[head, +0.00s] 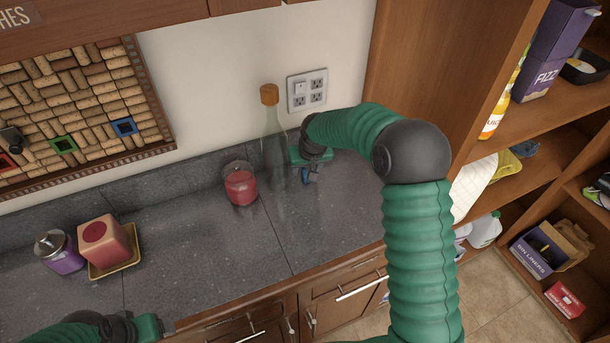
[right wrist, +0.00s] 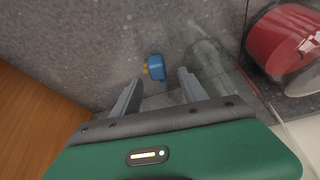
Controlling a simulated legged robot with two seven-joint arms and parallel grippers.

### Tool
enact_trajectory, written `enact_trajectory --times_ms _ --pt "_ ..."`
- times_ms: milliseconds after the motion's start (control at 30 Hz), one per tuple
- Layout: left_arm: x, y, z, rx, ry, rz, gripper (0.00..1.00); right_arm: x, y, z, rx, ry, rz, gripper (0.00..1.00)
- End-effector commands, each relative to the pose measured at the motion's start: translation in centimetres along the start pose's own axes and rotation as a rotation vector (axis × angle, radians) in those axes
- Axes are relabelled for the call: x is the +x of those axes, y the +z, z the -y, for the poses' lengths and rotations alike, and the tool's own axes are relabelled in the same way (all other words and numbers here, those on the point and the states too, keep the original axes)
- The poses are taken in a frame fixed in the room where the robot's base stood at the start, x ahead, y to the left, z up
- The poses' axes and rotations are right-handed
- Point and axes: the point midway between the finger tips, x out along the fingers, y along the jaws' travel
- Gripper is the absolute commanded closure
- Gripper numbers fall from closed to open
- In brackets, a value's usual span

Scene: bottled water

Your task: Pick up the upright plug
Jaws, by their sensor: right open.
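A small blue plug (right wrist: 155,67) with a gold-coloured part on its left side sits on the grey counter in the right wrist view. It also shows as a blue spot in the head view (head: 306,177). My right gripper (right wrist: 157,84) is open, its two fingers pointing toward the plug. The plug lies just beyond the fingertips, between their lines, and I see no contact. In the head view the right gripper (head: 311,173) partly hides the plug. My left gripper (head: 168,326) is at the bottom left, over the counter's front; its jaws are unclear.
A clear corked bottle (head: 273,140) and a red candle jar (head: 240,187) stand left of the right gripper. A wall outlet (head: 307,90) is behind it. A purple jar (head: 60,252) and red box (head: 104,243) stand at left. The middle counter is clear.

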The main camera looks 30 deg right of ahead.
Motion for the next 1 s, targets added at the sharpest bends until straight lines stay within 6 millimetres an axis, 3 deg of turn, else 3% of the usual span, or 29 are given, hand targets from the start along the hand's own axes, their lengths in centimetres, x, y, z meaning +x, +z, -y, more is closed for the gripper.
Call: enact_trajectory --times_ms 167,400,767,1000 --pt "-0.5 -0.1 0.0 0.000 0.000 0.000 0.27 2.8 0.1 0.0 -0.001 0.000 0.002 0.49" --pt "-0.4 -0.1 0.0 0.000 0.000 0.000 0.27 3.0 0.2 0.0 -0.002 0.000 0.000 0.50" --pt "-0.4 -0.1 0.0 0.000 0.000 0.000 0.27 3.0 0.2 0.0 -0.001 0.000 0.001 0.98" --pt "-0.4 -0.1 0.0 0.000 0.000 0.000 0.27 3.1 0.2 0.0 -0.001 0.000 0.002 1.00"
